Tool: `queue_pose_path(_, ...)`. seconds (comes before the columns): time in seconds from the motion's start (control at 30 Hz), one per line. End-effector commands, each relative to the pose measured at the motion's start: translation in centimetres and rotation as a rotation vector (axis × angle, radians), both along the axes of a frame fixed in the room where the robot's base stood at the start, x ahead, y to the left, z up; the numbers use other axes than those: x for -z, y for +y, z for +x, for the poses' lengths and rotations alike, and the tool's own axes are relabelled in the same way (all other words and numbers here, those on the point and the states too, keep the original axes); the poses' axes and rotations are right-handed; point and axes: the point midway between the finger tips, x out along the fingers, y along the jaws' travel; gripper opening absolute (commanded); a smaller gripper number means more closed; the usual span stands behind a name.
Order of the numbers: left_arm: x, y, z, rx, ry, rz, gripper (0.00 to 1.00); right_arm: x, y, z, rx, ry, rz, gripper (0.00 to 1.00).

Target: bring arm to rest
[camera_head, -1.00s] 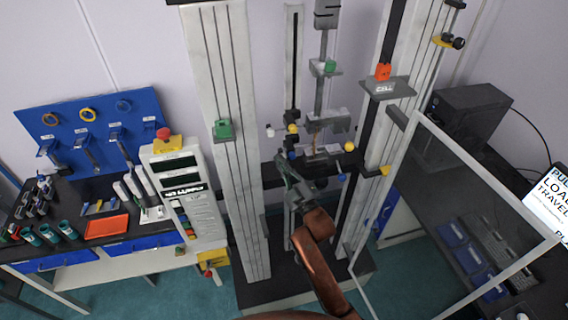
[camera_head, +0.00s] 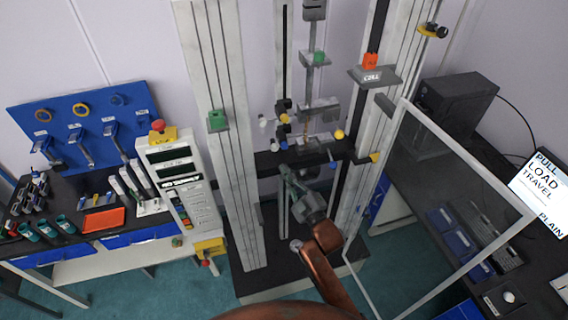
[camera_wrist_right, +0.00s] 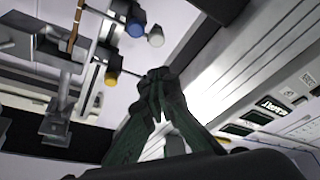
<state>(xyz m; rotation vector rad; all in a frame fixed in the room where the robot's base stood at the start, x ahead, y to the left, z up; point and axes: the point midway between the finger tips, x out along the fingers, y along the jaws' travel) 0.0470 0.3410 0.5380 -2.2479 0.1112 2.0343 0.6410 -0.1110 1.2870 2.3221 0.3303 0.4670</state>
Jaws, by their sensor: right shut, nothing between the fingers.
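My right arm comes in from the bottom of the head view. Its gripper (camera_head: 287,174) is in front of the test frame, just below the lower clamp. In the right wrist view the fingers of this gripper (camera_wrist_right: 160,76) are shut together with nothing between them. The lower clamp (camera_wrist_right: 58,75) and its coloured knobs show beyond the fingertips there, apart from them as far as I can tell. The clamp parts (camera_head: 318,112) also show in the head view. My left gripper is not in view.
The frame's left column (camera_head: 222,150) and right column (camera_head: 365,130) stand either side of my arm. An open clear guard door (camera_head: 517,232) is at the right. A control panel (camera_head: 180,185) and a bench with an orange tray (camera_head: 103,220) are at the left.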

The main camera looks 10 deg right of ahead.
Motion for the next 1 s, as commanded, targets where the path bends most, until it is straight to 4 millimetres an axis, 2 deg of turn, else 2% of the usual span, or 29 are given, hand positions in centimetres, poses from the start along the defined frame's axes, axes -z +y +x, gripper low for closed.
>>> queue_pose_path(0.6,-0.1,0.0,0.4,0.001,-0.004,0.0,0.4,0.1,-0.6,-0.5,0.005,-0.001,0.0,0.0)
queue_pose_path(0.7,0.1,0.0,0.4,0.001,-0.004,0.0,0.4,1.0,-0.6,-0.4,0.006,0.012,0.001,0.0)
queue_pose_path(0.77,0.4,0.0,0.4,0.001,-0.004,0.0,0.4,2.6,-0.8,-0.2,0.009,0.037,0.002,0.0)
queue_pose_path(0.87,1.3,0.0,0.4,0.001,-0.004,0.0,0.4,7.6,-1.5,0.3,0.021,0.113,0.009,0.0)
queue_pose_path(0.97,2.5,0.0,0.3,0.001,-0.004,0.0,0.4,14.6,-2.7,0.5,0.041,0.222,0.02,0.0)
queue_pose_path(1.0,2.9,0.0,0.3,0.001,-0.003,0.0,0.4,17.6,-3.3,0.4,0.05,0.269,0.026,0.0)
